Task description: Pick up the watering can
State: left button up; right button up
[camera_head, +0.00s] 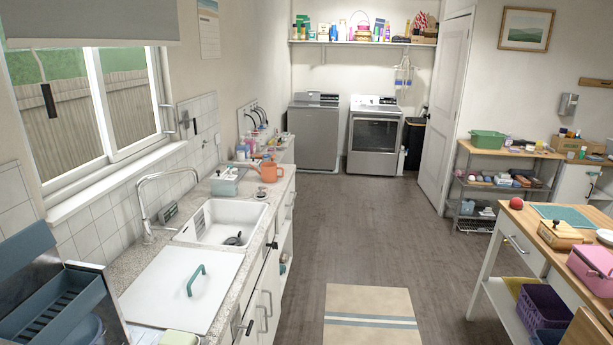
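An orange watering can (267,173) stands upright on the far part of the left counter (143,255), beyond the white sink. Its body is at the right, by the counter's front edge, with what looks like its spout pointing left. A grey-teal box (224,186) sits just in front of it to the left, and a small metal item lies near it on the counter. Neither of my grippers shows in this view.
A white sink (226,222) and a white board with a green handle (187,287) lie along the counter. A wooden worktable (491,263) stands at right. The floor (378,232) between is clear, with a striped mat (370,301). Washer (313,133) and dryer (375,136) stand at the back.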

aim_at(269, 174)
jog(key=i+l+z, duration=0.25)
jog(key=i, duration=0.8)
jog(key=i+l+z, duration=0.25)
jog(key=i, duration=0.8)
jog(key=i+u, duration=0.45)
jog(key=i+l+u, duration=0.15)
jog(key=u, duration=0.25)
jog(key=i+l+u, duration=0.3)
jog(key=u, duration=0.15)
jog(key=i+l+u, duration=0.3)
jog(key=u, duration=0.15)
jog(key=i+l+u, duration=0.45)
jog(key=u, duration=0.25)
jog(key=i+l+u, duration=0.15)
jog(key=l+u, duration=0.2)
jog(key=l, duration=0.15)
jog(key=i+l+u, duration=0.1)
jog(key=l+u, duration=0.25)
